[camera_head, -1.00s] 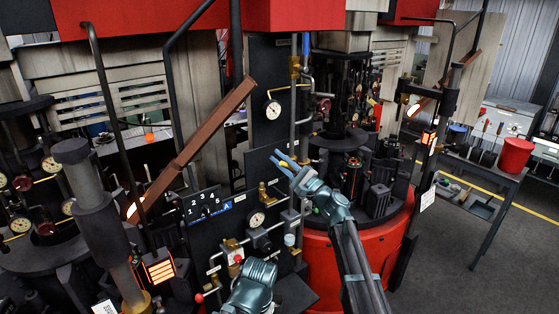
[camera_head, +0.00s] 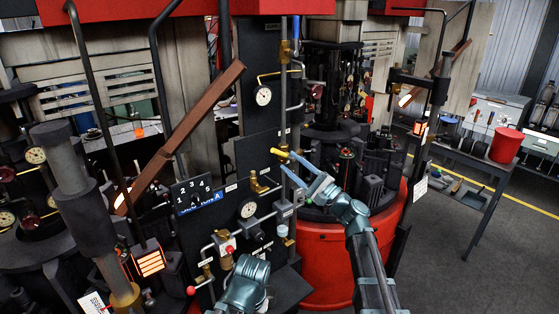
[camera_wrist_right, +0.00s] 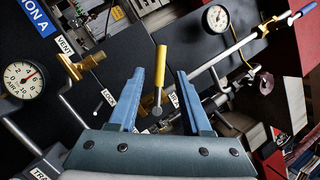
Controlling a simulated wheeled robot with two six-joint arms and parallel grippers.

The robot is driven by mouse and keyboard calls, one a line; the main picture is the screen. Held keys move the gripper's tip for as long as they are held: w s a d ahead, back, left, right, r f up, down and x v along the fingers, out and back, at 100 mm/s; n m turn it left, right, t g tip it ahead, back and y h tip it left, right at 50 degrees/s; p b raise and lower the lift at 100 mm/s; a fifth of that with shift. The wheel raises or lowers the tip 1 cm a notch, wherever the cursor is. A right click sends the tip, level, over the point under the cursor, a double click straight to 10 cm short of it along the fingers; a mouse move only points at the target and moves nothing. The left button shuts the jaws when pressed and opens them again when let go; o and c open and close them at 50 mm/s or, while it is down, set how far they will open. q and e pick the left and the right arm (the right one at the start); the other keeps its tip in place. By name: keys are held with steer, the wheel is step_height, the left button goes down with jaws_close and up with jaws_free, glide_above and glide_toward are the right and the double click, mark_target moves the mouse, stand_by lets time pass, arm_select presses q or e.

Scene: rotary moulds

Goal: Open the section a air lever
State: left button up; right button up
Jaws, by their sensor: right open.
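A yellow-handled lever (camera_head: 281,155) stands out from the dark section A panel (camera_head: 258,155), left of a vertical pipe. In the right wrist view the yellow lever (camera_wrist_right: 161,66) points up from a round grey pivot, between the fingertips in the picture. My right gripper (camera_head: 293,160) is open with blue fingers, just right of the lever; its fingers (camera_wrist_right: 159,74) show on both sides with gaps. No contact can be made out. My left gripper does not show clearly; only a teal arm part is at the bottom.
A gauge (camera_wrist_right: 22,80), a brass fitting near a VENT label (camera_wrist_right: 64,46) and thin pipes crowd the panel. A blue-tipped handle (camera_wrist_right: 303,11) is at upper right. A red drum base (camera_head: 340,262) stands right of the panel. Open floor lies further right.

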steer(key=b+v, duration=0.1)
steer(key=v, duration=0.3)
steer(key=shift+s+d+f, duration=0.15)
steer(key=shift+s+d, duration=0.1)
steer(key=shift+s, duration=0.05)
